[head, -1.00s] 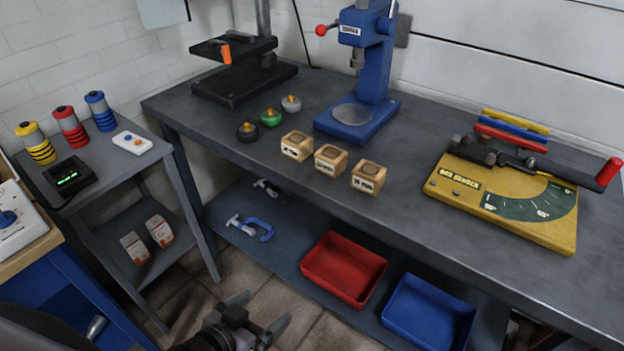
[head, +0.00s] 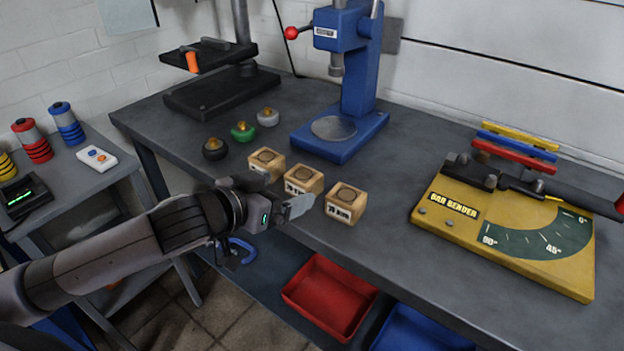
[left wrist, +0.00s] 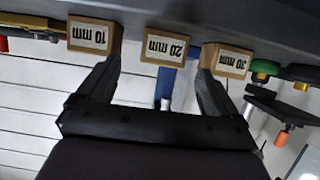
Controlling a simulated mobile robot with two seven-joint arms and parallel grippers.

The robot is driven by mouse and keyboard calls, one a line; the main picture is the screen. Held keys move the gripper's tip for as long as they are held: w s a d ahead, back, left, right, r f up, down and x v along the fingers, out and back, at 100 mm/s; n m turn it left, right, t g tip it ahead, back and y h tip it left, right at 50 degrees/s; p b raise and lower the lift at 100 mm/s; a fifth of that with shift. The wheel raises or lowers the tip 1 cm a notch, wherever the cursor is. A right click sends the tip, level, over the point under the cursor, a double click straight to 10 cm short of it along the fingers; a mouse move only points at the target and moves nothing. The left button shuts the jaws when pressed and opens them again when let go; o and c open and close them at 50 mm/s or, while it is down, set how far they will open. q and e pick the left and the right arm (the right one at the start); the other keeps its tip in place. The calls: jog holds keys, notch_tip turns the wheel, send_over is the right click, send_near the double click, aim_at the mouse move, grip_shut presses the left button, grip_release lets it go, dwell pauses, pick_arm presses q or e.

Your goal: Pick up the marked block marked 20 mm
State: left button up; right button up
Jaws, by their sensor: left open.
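The 20 mm block (head: 305,178) is the middle one of a row of three wooden blocks near the bench's front edge. In the left wrist view its "20 mm" label (left wrist: 167,47) shows upside down, between my finger tips. The 10 mm block (head: 346,201) is on its right and the 30 mm block (head: 267,161) on its left in the head view. My left gripper (head: 298,206) is open and empty, in front of the row at the bench edge. My right gripper is not in view.
Behind the blocks stands a blue press (head: 352,90). Black, green and grey knobs (head: 243,131) lie to the left. A yellow bar bender (head: 505,225) is on the right. A red bin (head: 330,296) and a blue bin (head: 420,332) sit below. The bench between blocks and bender is clear.

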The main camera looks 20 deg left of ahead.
aim_at(299, 177)
pick_arm(q)
jog(key=shift+w+r, duration=0.25)
jog(key=shift+w, duration=0.35)
jog(key=shift+x, duration=3.3)
jog(key=shift+r, duration=0.15)
jog(key=c, duration=1.1)
